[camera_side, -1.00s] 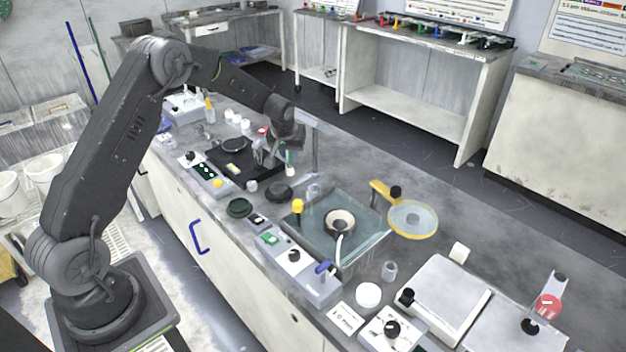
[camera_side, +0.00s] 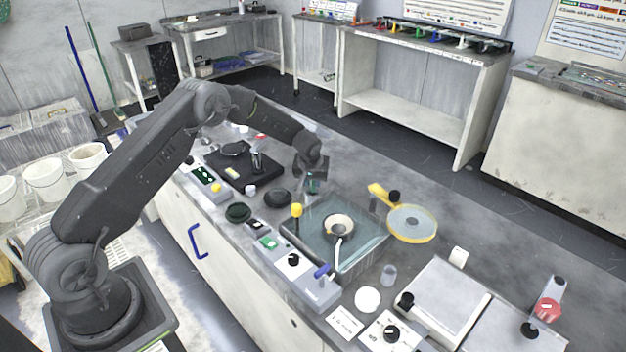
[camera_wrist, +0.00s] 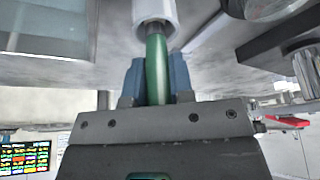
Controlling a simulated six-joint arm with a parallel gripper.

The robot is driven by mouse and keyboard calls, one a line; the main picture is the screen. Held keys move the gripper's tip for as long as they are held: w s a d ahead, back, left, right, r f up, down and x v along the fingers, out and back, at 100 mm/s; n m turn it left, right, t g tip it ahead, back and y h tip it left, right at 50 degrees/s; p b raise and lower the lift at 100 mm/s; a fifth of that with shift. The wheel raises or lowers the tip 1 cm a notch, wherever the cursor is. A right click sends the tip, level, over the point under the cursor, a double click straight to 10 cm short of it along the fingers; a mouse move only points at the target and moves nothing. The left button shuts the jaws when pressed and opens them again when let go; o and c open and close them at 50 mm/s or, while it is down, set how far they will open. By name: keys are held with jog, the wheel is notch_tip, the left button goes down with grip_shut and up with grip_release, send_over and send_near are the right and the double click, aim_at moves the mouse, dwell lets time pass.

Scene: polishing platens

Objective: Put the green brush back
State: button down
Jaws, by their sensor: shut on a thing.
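My gripper (camera_side: 311,184) is above the bench, just behind the left corner of the tray with the round platen. It is shut on the green brush, whose green handle (camera_wrist: 157,70) stands between the two blue-grey fingers in the wrist view. A white cylindrical part (camera_wrist: 155,12) is at the far end of the handle in that view. In the side view only a small bit of green shows at the fingertips, and the rest of the brush is hidden or too small to tell.
The glass-walled tray (camera_side: 365,255) with a platen (camera_side: 338,227) is in front of my gripper. A black polishing unit (camera_side: 243,165) lies to the left, with a dark disc (camera_side: 277,197) nearer. The bench behind the tray is mostly clear.

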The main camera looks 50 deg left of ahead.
jog(key=shift+f, duration=0.15)
jog(key=c, duration=1)
grip_release()
